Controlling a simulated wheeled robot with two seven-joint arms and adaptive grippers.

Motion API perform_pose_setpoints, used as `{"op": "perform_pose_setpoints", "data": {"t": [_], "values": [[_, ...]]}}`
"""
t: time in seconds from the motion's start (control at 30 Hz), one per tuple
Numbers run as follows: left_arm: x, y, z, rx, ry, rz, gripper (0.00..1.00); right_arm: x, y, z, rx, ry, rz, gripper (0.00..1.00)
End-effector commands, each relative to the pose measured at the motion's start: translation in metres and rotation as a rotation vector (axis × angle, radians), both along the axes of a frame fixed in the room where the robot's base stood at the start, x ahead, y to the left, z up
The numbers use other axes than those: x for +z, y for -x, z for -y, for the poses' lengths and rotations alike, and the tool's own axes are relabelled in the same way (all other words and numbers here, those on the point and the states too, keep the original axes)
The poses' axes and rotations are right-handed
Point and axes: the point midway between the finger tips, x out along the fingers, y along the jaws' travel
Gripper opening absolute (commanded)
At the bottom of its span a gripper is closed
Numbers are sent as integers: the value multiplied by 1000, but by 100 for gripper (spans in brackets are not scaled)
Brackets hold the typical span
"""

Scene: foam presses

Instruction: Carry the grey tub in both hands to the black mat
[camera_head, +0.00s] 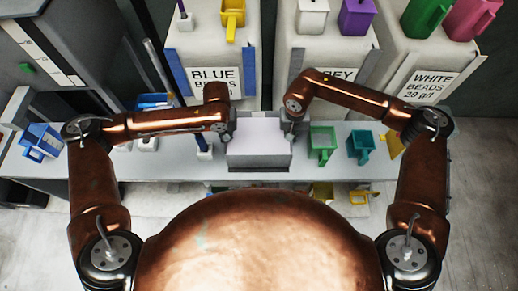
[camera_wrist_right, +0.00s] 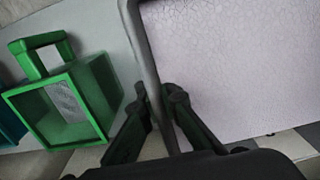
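The grey tub (camera_head: 258,160) is on the pale bench between my two grippers. A pale lilac, finely textured surface (camera_wrist_right: 235,65) fills the tub's inside in the right wrist view. My right gripper (camera_head: 289,134) is at the tub's right side; in the right wrist view its dark fingers (camera_wrist_right: 160,95) stand on either side of the grey rim (camera_wrist_right: 140,40), close against it. My left gripper (camera_head: 229,134) is at the tub's left side; its fingers are too small to read. I cannot make out the black mat.
A green scoop (camera_head: 322,144) stands close right of the tub, with a teal scoop (camera_head: 360,146) beyond it. A blue scoop (camera_head: 41,141) is at the bench's left end. Large labelled bead sacks (camera_head: 322,60) line the back. The grey bench (camera_head: 150,166) has some bare room left of the tub.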

Motion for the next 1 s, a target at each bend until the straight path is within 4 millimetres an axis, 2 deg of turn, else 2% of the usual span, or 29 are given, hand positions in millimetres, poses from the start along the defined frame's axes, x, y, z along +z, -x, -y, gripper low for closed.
{"op": "perform_pose_setpoints", "data": {"t": [0.2,0.23,0.5,1.0], "values": [[-13,0,-1,3,-2,0,0,-13,1,1,-1,3,-3,0],[-14,-1,-1,3,-3,0,5,-14,1,1,-1,3,-3,4],[-13,0,-1,1,-1,0,22,-13,0,1,0,2,-1,22],[-10,0,0,0,0,0,22,-12,0,0,0,1,-1,22]]}}
